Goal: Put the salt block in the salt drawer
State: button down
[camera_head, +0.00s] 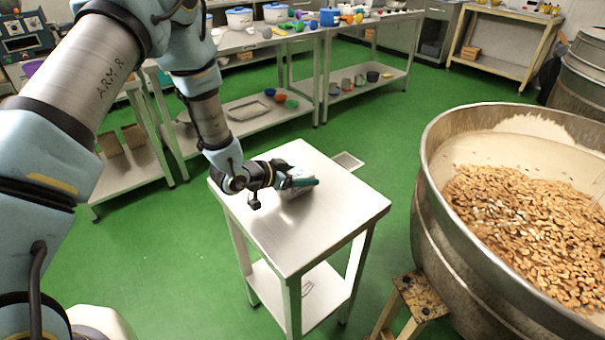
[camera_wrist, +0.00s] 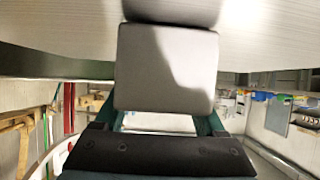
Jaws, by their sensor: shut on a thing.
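A plain pale grey block, which I take as the salt block (camera_wrist: 165,65), fills the middle of the wrist view, partly in shadow. My gripper (camera_wrist: 163,122) is shut on it, with a green finger on each side. In the head view my gripper (camera_head: 300,183) is over the small steel table (camera_head: 335,212), near its back left part. A whitish bit of the block shows beside the fingers there; most of it is hidden. I cannot tell whether the block touches the table. I cannot make out a salt drawer in either view.
A large steel kettle (camera_head: 440,215) full of nuts stands at the right. A small wooden stool (camera_head: 420,295) is between it and the table. Steel benches (camera_head: 235,42) with bowls and tubs line the back. Green floor is clear behind the table.

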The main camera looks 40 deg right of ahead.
jog(key=shift+f, duration=0.15)
grip_release()
jog(key=b+v, duration=0.3)
jog(key=v, duration=0.9)
